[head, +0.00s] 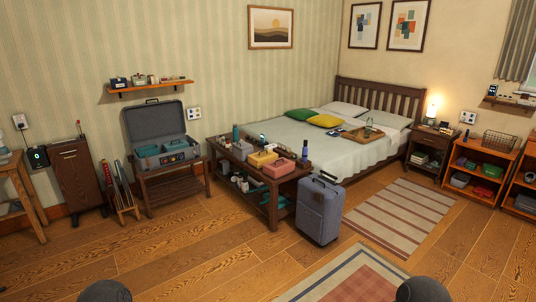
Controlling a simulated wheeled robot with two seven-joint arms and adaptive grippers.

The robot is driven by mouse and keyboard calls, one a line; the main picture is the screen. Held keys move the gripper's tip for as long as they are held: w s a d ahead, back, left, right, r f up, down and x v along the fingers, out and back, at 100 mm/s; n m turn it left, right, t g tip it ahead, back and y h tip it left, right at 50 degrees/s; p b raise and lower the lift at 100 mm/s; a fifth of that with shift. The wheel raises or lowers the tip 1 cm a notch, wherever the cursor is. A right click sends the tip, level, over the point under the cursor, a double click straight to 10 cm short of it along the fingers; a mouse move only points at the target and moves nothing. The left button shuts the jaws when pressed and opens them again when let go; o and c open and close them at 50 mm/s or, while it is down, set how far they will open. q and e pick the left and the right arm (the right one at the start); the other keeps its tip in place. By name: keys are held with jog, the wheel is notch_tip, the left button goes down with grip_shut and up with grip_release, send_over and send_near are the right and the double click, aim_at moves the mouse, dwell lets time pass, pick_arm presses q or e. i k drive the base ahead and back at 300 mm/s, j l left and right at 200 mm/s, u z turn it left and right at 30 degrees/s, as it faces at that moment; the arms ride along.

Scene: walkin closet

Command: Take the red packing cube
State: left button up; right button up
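A pinkish-red packing cube (279,168) with a handle on top sits on the dark wooden bench (233,166) at the foot of the bed. It is at the right part of the bench top, beside a yellow cube (262,158). Neither of my grippers is in view. Only two dark rounded parts, likely mine, show at the bottom edge.
A blue-grey suitcase (321,209) stands upright on the floor at the bench's right end. An open suitcase (158,137) lies on a rack to the left. Small bottles and items crowd the bench. The wooden floor (190,255) in front is clear, with a patterned rug (320,286) at right.

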aim_at(277, 169)
jog(key=i+u, duration=0.4)
jog(key=i, duration=2.2)
jog(key=i+j+z, duration=0.15)
jog(key=i, duration=1.3)
jog(key=j+z, duration=0.05)
